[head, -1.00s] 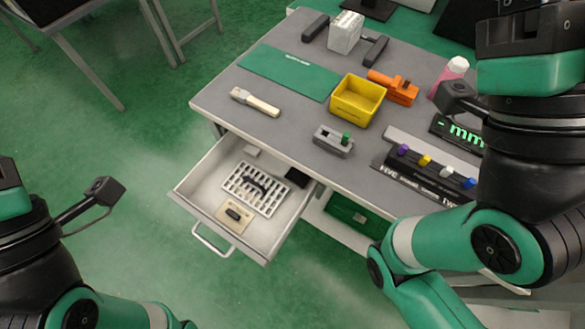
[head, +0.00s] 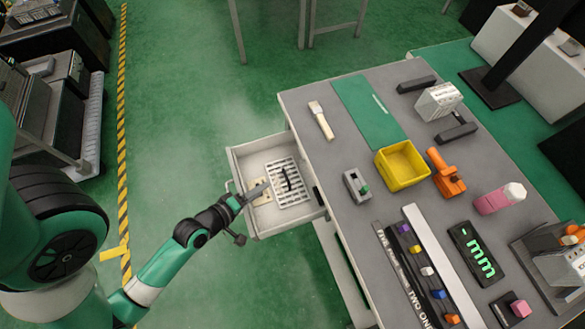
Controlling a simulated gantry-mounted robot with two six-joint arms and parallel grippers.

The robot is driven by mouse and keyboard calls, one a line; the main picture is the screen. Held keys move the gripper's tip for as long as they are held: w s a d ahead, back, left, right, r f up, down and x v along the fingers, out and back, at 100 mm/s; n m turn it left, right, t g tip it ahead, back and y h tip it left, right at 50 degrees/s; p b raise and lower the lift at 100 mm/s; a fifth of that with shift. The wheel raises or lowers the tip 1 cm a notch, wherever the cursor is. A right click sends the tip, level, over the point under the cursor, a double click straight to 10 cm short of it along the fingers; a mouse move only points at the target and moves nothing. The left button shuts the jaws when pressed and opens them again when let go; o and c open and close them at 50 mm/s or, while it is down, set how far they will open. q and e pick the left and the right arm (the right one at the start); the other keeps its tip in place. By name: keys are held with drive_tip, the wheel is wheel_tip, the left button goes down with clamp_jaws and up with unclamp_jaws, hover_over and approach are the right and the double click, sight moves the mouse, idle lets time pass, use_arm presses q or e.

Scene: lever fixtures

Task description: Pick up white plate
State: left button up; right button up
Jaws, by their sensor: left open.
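The white plate (head: 297,186) is a slotted white grid with a dark handle-like piece (head: 287,179) on it. It lies inside the open drawer (head: 291,222), toward the drawer's right side in the head view. My left gripper (head: 264,188) reaches over the drawer's left wall from the lower left. It is open, and its tips are just left of the plate. I cannot tell whether they touch it. A small tan pad (head: 258,200) is partly hidden under the gripper. My right gripper is not in view.
The grey workbench (head: 330,165) stands right of the drawer. It carries a yellow bin (head: 402,166), an orange tool (head: 445,172), a small grey lever fixture (head: 356,185), a white-handled brush (head: 321,120) and a pink bottle (head: 500,199). Open green floor lies left of the drawer.

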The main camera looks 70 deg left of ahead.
sight(283, 185)
use_arm(q)
drive_tip(key=b+x, duration=0.3)
drive_tip(key=x, duration=0.3)
drive_tip(key=shift+w+f, duration=0.2)
drive_tip(key=shift+w, duration=0.2)
drive_tip(key=b+x, duration=0.2)
drive_tip(key=f+b+x, duration=0.1)
drive_tip(key=b+x, duration=0.1)
drive_tip(key=x, duration=0.1)
drive_tip(key=shift+d+r, duration=0.1)
drive_tip(key=shift+d, duration=0.15)
clamp_jaws()
drive_tip(key=shift+r, duration=0.1)
idle(0.6)
